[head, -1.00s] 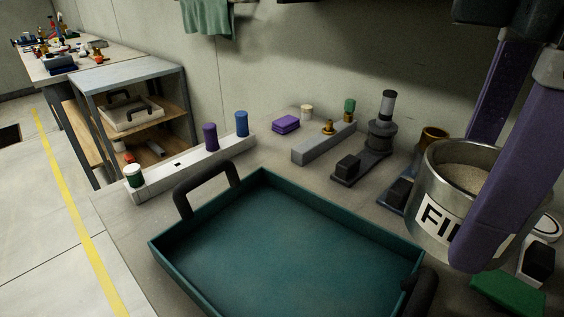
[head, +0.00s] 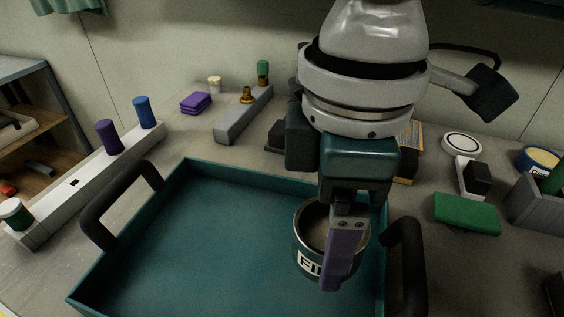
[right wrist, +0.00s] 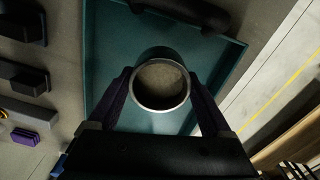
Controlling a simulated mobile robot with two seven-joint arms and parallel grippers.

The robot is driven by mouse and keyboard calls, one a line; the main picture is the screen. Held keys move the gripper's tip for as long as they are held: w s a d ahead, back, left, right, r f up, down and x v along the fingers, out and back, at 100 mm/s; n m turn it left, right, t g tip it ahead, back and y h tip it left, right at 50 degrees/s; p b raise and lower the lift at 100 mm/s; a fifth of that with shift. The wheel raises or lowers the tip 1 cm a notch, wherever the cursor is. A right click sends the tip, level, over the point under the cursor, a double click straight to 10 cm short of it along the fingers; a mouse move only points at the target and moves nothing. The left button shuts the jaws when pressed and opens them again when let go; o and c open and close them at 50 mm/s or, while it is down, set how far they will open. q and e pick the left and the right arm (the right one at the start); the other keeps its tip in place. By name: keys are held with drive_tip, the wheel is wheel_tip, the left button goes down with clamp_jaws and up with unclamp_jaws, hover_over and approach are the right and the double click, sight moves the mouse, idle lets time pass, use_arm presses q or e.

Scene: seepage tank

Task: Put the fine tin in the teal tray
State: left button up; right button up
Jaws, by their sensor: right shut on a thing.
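The fine tin (head: 309,262) is a metal can with a white label reading "FI", open at the top, with pale grainy material inside. My right gripper (head: 338,245) is shut on it, its purple fingers on either side of the tin. The right wrist view shows the tin (right wrist: 161,86) between both fingers, over the tray. The teal tray (head: 200,240) is a shallow rectangular tray with black handles. The tin is within the tray's outline at its right side, near the right handle. I cannot tell whether it touches the tray floor. My left gripper is out of view.
A white rack with blue (head: 143,112) and purple (head: 107,137) cylinders stands left of the tray. Purple blocks (head: 195,103) and a grey bar (head: 240,117) lie behind it. A green block (head: 466,213) lies to the right. The tray's left and middle are empty.

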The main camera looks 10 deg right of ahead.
drive_tip(key=shift+a+f+b, duration=0.1)
drive_tip(key=shift+f+b, duration=0.4)
drive_tip(key=shift+f, duration=2.25)
drive_tip(key=shift+f, duration=0.2)
drive_tip(key=o, duration=1.3)
drive_tip(key=shift+r, duration=0.15)
drive_tip(key=shift+w+r, duration=0.1)
drive_tip(key=shift+r, duration=0.25)
wheel_tip(320, 180, up, 11)
drive_tip(key=shift+f+p, duration=0.1)
drive_tip(key=shift+p, duration=1.05)
drive_tip(key=shift+r, duration=0.35)
